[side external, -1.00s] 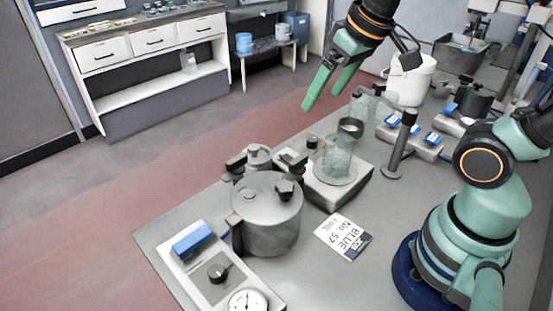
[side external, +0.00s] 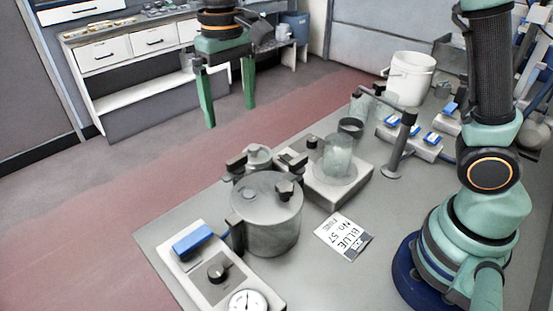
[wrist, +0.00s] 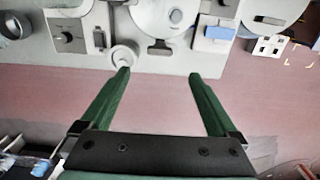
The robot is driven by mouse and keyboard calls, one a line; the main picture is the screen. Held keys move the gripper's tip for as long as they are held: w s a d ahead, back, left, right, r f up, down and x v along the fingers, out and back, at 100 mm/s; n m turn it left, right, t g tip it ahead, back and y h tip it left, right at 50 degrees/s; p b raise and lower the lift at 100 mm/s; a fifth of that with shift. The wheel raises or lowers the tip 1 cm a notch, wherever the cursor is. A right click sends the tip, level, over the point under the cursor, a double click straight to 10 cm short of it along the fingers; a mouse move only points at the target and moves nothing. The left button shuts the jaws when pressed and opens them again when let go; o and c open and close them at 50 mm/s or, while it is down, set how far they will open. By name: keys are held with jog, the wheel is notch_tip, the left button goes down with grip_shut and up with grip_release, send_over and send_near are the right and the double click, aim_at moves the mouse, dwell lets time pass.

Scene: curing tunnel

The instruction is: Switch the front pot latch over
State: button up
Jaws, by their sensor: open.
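The grey lidded pot (side external: 267,225) stands on the bench, with dark latch or handle pieces around its rim. One dark piece (side external: 285,188) is on the near right of its lid, and a dark side handle (side external: 236,232) is at its left. I cannot tell for sure which is the front latch. In the wrist view the pot lid (wrist: 172,12) is at the top, with a dark tab (wrist: 160,47) at its lower edge. My gripper (side external: 230,116) is open and empty, fingers pointing down, above and beyond the bench's far edge. In the wrist view my gripper (wrist: 159,75) points toward the tab, apart from it.
A control box with a blue switch (side external: 192,240), knob and gauge stands left of the pot. A glass beaker (side external: 338,160) stands on a plate (side external: 335,190) to the right. A printed card (side external: 344,236) lies nearby. A round pale part (wrist: 123,55) sits beside the pot.

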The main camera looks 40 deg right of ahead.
aim_at(237, 158)
notch_tip(237, 158, down, 11)
jog(key=shift+f, duration=0.15)
dwell(0.4)
jog(key=c, duration=1.4)
jog(key=shift+d, duration=0.1)
